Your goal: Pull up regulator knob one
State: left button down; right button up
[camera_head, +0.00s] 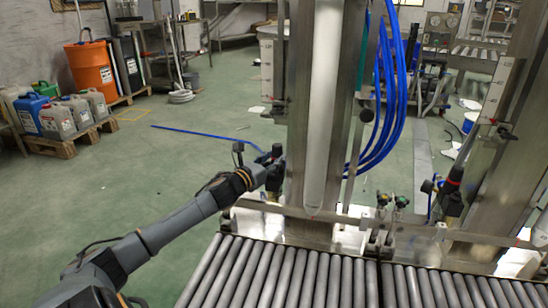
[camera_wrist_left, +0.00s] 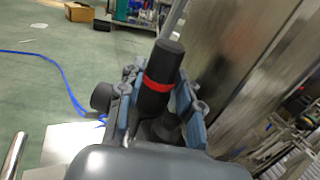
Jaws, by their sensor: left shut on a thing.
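The regulator knob (camera_wrist_left: 165,62) is a black cylinder with a red ring, standing between the fingers in the left wrist view. My left gripper (camera_wrist_left: 158,98) is shut on it, with a blue-grey finger on each side. The top of the knob sticks out past the fingertips. In the head view my left gripper (camera_head: 273,168) is at the left side of the steel column, and it mostly hides the knob there. My right gripper is not in view.
A steel column (camera_head: 301,110) stands right beside the gripper. A roller conveyor (camera_head: 290,275) runs along the front. A second regulator (camera_head: 453,182) with a red band is at the right column. Blue hoses (camera_head: 392,100) hang between the columns. The green floor at left is mostly clear.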

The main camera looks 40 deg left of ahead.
pick_arm(q)
jog(key=shift+r, duration=0.45)
jog(key=c, duration=1.1)
grip_release()
jog(key=shift+r, duration=0.1)
jog(key=shift+c, duration=0.2)
jog(key=shift+s+f, duration=0.2)
jog(key=shift+s, duration=0.05)
jog(key=s+d, duration=0.1)
jog(key=s, duration=1)
jog(key=shift+s+d+r, duration=0.15)
jog(key=shift+s+d, duration=0.05)
